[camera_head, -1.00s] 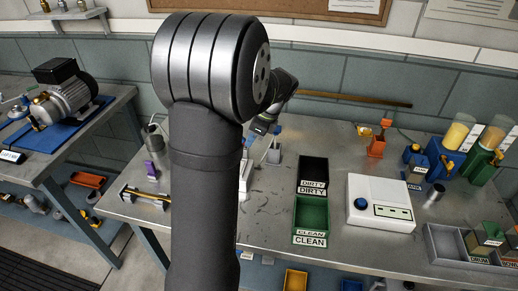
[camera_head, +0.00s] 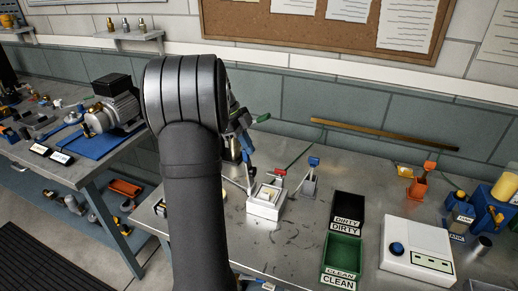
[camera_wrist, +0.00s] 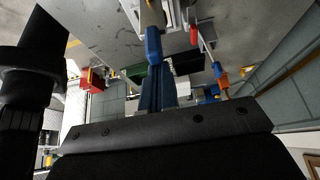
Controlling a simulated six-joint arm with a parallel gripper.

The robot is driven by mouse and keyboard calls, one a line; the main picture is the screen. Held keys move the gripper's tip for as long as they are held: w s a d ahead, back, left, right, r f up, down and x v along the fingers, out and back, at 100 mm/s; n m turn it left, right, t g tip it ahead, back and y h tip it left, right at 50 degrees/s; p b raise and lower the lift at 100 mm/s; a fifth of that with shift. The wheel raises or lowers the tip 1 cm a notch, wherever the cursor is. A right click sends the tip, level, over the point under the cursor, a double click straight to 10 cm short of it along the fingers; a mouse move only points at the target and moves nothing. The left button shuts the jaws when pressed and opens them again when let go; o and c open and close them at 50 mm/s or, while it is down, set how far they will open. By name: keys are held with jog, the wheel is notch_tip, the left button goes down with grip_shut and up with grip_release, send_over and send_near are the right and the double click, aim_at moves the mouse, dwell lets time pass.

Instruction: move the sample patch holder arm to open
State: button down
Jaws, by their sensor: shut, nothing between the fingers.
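The sample patch holder looks to be the small white block (camera_head: 265,207) with a light square on top, on the bench right of my arm in the head view. A thin lever with a red tip (camera_head: 280,173) rises at its back; a red-tipped lever (camera_wrist: 193,36) also shows in the wrist view. I cannot tell exactly how the holder's arm lies. My gripper (camera_head: 246,147) is just behind and left of the block, partly hidden by my arm. In the wrist view its blue fingers (camera_wrist: 153,42) are together and empty, near the pale block at the top edge.
A small grey stand with a blue-tipped lever (camera_head: 312,162) is right of the block. Black DIRTY (camera_head: 348,207) and green CLEAN (camera_head: 341,257) bins and a white box with a blue button (camera_head: 415,255) stand farther right. A wall is behind the bench.

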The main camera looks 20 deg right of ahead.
jog(key=shift+w+a+f, duration=0.2)
jog(key=shift+w+a, duration=0.65)
jog(key=shift+a, duration=0.05)
jog(key=v, duration=1)
jog(key=shift+w+a+f, duration=0.3)
jog(key=shift+w+a, duration=0.05)
jog(key=shift+w, duration=0.05)
jog(key=x, duration=0.7)
jog(key=shift+s+d, duration=0.4)
